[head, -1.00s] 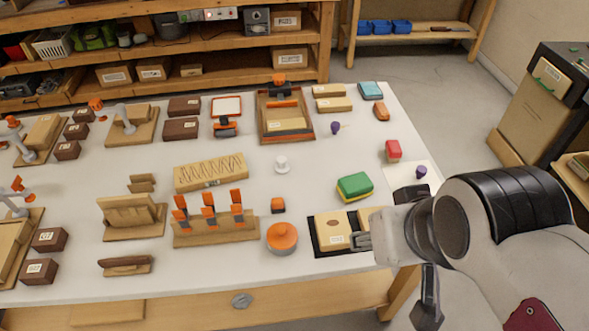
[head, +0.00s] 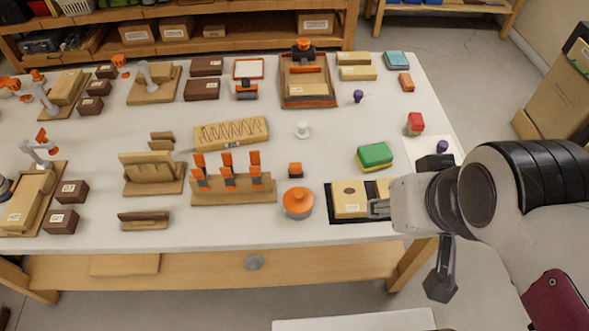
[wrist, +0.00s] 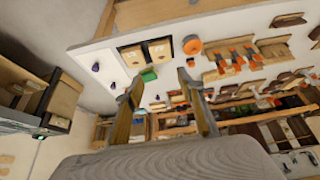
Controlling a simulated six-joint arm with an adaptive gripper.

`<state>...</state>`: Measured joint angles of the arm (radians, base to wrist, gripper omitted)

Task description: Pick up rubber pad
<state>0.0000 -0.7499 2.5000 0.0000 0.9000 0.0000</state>
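I cannot tell for sure which thing is the rubber pad. A flat black mat (head: 335,214) lies at the table's front right, under light wooden blocks (head: 350,197); my arm partly covers it. A green block with a yellow base (head: 375,157) lies behind it. A flat teal block (head: 397,60) lies at the far right corner. My gripper (wrist: 154,88) is open and empty in the wrist view, its fingers spread above the table. The green block (wrist: 148,76) shows between the fingers, beyond them.
An orange round knob (head: 298,203) and a wooden rack with orange-topped pieces (head: 235,190) stand left of the mat. A red block (head: 415,123) and a purple-topped piece (head: 442,146) are near the right edge.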

